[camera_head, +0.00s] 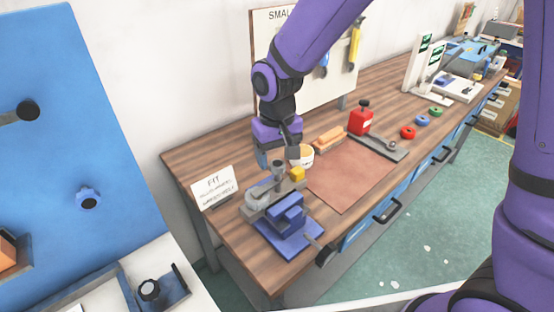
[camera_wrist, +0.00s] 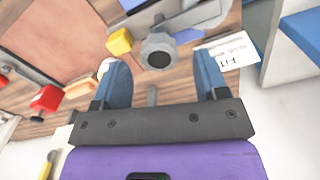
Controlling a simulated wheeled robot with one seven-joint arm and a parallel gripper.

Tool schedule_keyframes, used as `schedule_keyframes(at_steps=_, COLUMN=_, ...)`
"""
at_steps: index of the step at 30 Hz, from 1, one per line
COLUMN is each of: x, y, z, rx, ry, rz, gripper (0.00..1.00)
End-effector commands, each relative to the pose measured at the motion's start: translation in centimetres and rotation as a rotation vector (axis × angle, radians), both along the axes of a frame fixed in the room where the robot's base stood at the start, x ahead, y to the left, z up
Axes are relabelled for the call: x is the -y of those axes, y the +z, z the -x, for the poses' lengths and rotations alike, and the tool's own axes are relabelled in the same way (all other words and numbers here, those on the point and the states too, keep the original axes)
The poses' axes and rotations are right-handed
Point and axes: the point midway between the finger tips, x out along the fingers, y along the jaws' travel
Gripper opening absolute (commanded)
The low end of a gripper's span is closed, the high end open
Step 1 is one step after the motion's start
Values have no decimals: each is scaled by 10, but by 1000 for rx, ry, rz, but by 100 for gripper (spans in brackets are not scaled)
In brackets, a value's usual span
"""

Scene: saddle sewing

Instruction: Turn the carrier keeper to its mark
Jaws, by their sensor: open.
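A blue and grey bench fixture (camera_head: 288,224) stands at the near left end of the wooden bench. It carries a grey upright post with a round head (camera_head: 278,170) and a yellow block (camera_head: 297,174) beside it. In the wrist view the round grey head (camera_wrist: 158,54) has a dark centre, and the yellow block (camera_wrist: 119,42) is left of it. I cannot tell which part is the carrier keeper, and no mark can be made out. My gripper (camera_head: 278,155) is open and empty just above the post. In the wrist view its blue fingers (camera_wrist: 161,75) are spread apart, with the round head beyond them.
A white "FIT" sign (camera_head: 212,186) stands left of the fixture. A brown leather mat (camera_head: 350,174), a cream cup (camera_head: 306,154), an orange-tan brush-like block (camera_head: 328,138) and a red container (camera_head: 361,119) lie to the right. A blue panel (camera_head: 60,110) is at the left.

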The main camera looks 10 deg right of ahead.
Motion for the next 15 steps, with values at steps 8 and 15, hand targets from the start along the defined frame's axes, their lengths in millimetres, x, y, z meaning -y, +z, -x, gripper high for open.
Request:
schedule_keyframes(at_steps=8, x=0, y=-18, z=0, rx=-1, ry=0, rz=1, gripper=67)
schedule_keyframes(at_steps=15, x=0, y=-18, z=0, rx=0, ry=0, rz=0, gripper=67)
